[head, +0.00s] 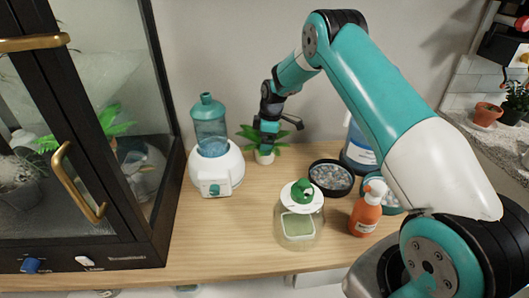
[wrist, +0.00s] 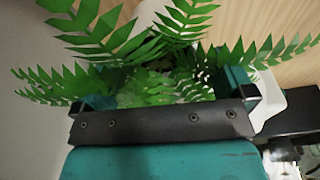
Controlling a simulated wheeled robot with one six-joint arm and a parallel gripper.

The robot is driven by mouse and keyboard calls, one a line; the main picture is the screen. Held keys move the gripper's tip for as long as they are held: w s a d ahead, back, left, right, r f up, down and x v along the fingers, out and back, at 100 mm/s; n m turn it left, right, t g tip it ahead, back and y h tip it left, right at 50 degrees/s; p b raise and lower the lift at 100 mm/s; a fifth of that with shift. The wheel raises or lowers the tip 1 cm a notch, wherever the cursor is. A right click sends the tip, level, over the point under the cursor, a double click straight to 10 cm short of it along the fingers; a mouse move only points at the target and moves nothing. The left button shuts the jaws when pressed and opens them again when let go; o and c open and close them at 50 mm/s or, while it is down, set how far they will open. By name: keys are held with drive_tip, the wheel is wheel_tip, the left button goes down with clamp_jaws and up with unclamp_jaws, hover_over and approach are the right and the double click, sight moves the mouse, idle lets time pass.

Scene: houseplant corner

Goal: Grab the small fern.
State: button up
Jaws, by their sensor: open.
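The small fern (head: 264,158) stands in a small pale pot at the back of the wooden table, against the wall. Its green fronds spread to both sides of my gripper (head: 267,141), which reaches down over it from above. In the wrist view the fern's fronds (wrist: 150,88) fill the space between and beyond the two teal fingers of my open gripper (wrist: 168,92). Some fronds overlap the fingers. The pot is hidden in the wrist view, and I cannot tell whether the fingers touch the plant.
A white humidifier with a blue tank (head: 210,150) stands close left of the fern. A gravel bowl (head: 331,178), a lidded glass jar (head: 300,222), an orange spray bottle (head: 367,210) and a blue bottle (head: 357,152) stand to the right. A dark-framed glass cabinet (head: 130,225) fills the left.

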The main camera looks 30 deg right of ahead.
drive_tip(key=f, duration=0.4)
drive_tip(key=shift+w+a+p, duration=0.15)
drive_tip(key=shift+a+p, duration=0.05)
drive_tip(key=shift+p, duration=0.2)
drive_tip(key=c, duration=0.9)
drive_tip(key=shift+r, duration=0.1)
drive_tip(key=shift+c, duration=0.2)
